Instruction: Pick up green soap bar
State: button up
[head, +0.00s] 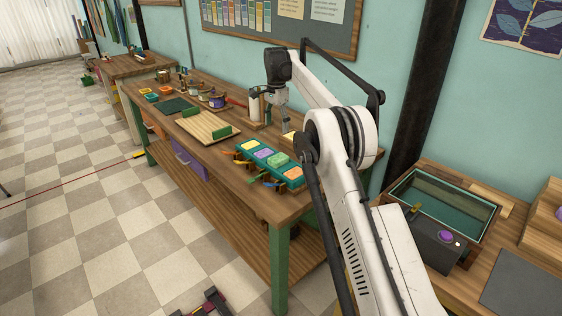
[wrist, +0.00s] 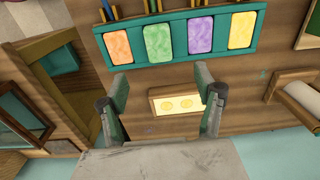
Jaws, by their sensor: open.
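The green soap bar (head: 278,160) lies in a teal tray (wrist: 180,42), between an orange bar (head: 294,173) and a purple bar (head: 263,153), with a yellow bar (head: 246,145) at the far end. In the wrist view the green bar (wrist: 157,42) is at top centre, just beyond my fingertips. My gripper (wrist: 166,90) is open and empty, its two fingers apart. In the head view my gripper (head: 287,127) points down above the table on the wall side of the tray. The bar's top face is clear in the wrist view.
Coloured handled tools (head: 261,179) lie along the tray's front edge. A white roll (head: 256,105) stands near the wall.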

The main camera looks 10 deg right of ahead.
jog(key=f, duration=0.1)
send_over(278, 158)
jog(key=f, duration=0.8)
jog(key=shift+w+f, duration=0.2)
jog(key=shift+s+d+f, duration=0.1)
jog(key=shift+d+f, duration=0.05)
jog(key=shift+f, duration=2.55)
jog(key=c, duration=1.3)
